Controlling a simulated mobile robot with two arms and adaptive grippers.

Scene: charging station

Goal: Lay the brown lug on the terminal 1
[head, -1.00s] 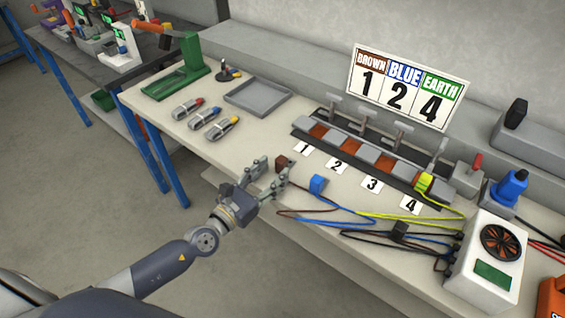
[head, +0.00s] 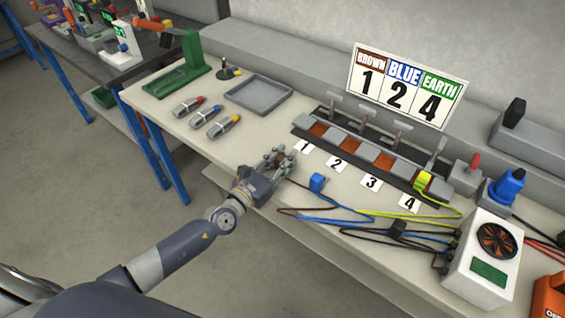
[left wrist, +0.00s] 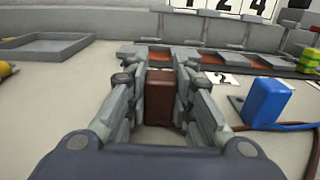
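The brown lug (left wrist: 160,96) is a small brown block at the table's front, before the number 1 card. My left gripper (head: 281,158) is around it. In the left wrist view the two fingers (left wrist: 162,85) lie close against its left and right sides, with hardly any gap. It looks low at the table top; whether it touches the table I cannot tell. Terminal 1 (head: 319,130) is the leftmost brown-orange bay of the terminal block, behind the number 1 card (head: 304,147), and looks empty. My right gripper is not in view.
A blue lug (head: 317,183) stands to the right, with loose cables running to a white box (head: 487,258). A yellow-green lug (head: 423,181) sits at terminal 4. A grey tray (head: 258,96) and several screwdriver-like tools (head: 205,116) lie to the left. Levers rise behind the terminals.

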